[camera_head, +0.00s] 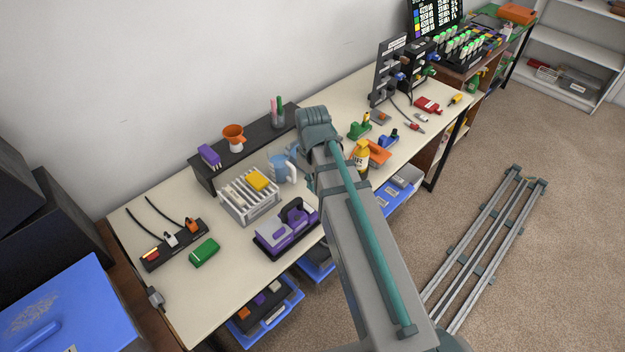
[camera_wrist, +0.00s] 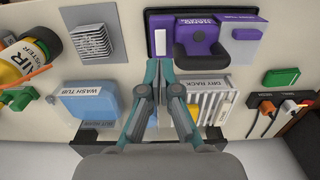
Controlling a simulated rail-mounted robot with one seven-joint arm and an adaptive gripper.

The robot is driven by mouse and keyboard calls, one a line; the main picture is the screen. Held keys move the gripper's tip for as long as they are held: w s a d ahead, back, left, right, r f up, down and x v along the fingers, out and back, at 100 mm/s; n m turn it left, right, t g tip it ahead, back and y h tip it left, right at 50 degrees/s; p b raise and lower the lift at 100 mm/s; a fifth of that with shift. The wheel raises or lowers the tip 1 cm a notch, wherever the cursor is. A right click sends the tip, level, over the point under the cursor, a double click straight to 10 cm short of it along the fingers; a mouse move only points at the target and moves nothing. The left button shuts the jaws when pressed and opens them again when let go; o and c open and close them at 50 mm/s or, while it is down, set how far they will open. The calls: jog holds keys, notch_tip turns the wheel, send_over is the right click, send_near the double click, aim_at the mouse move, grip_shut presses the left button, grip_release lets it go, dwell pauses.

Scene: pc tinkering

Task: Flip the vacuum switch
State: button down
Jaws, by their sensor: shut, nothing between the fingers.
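My gripper (camera_wrist: 159,68) shows in the wrist view with its teal and grey fingers together and nothing between them. It is over the bench, between the blue wash tub and the dry rack. In the head view my arm hides it. A purple device (camera_wrist: 196,38) with a label and a lighter block sits ahead; it also shows in the head view (camera_head: 288,229). A dark power strip (camera_wrist: 270,121) lies at the right edge, and in the head view at the bench's left (camera_head: 178,247). No readable label identifies a vacuum switch.
The white dry rack (camera_head: 250,202) holds a yellow item (camera_head: 257,179). The wash tub (camera_wrist: 88,103), a green box (camera_head: 204,252) and a yellow air duster (camera_head: 361,157) stand nearby. A dark raised shelf (camera_head: 258,135) runs along the wall.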

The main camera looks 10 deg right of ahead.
aim_at(313, 211)
notch_tip(313, 211, down, 11)
jog(key=p, duration=0.3)
jog(key=shift+f, duration=0.2)
jog(key=shift+f, duration=0.1)
dwell(0.4)
jog(key=shift+s+f+b, duration=0.1)
jog(key=shift+f+b, duration=0.2)
jog(key=shift+r, duration=0.1)
jog(key=shift+d, duration=0.1)
jog(key=shift+r+p, duration=0.6)
jog(key=shift+r, duration=0.2)
